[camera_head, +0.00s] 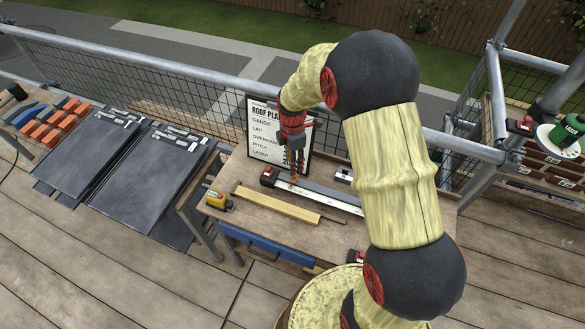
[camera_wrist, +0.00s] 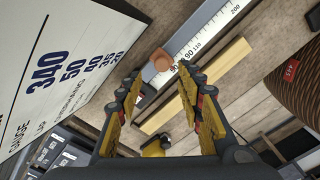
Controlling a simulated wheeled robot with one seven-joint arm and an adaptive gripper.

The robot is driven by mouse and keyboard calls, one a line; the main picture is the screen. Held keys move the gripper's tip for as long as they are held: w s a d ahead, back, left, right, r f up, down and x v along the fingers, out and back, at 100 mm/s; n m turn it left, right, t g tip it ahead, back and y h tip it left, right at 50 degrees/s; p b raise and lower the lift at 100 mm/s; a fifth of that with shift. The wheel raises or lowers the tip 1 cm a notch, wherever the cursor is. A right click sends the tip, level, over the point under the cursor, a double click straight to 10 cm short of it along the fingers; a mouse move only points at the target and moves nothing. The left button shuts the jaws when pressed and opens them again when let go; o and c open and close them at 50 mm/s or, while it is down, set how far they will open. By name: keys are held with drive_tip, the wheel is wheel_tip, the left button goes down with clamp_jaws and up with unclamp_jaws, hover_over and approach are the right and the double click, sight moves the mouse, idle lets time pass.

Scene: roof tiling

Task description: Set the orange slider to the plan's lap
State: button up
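The orange slider (camera_wrist: 160,60) sits on the scale rule (camera_wrist: 205,38) in the wrist view, beside the printed figures around 90; the exact reading is too small to tell. My gripper (camera_wrist: 161,76) is open, with one yellow-padded finger on each side just short of the slider, holding nothing. In the head view my gripper (camera_head: 294,172) points down over the rule (camera_head: 335,200) and largely hides the slider.
A wooden batten (camera_head: 275,205) lies in front of the rule on the workbench (camera_head: 232,172). A yellow tool (camera_head: 217,200) is at the bench's left end. Dark slates (camera_head: 150,170) are stacked to the left. A scaffold rail (camera_head: 220,90) runs behind.

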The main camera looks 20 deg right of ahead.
wheel_tip(320, 180, up, 7)
idle(0.3)
idle(0.5)
drive_tip(key=s+a+r+m+t, duration=0.2)
drive_tip(key=s+r+m, duration=0.7)
drive_tip(key=s, duration=0.3)
drive_tip(key=s+a+r+m+t, duration=0.3)
drive_tip(key=s+r+m, duration=0.6)
drive_tip(key=s+r, duration=0.3)
drive_tip(key=shift+s+a+r+t, duration=0.15)
drive_tip(key=shift+s+a+t, duration=0.15)
drive_tip(key=shift+s, duration=0.15)
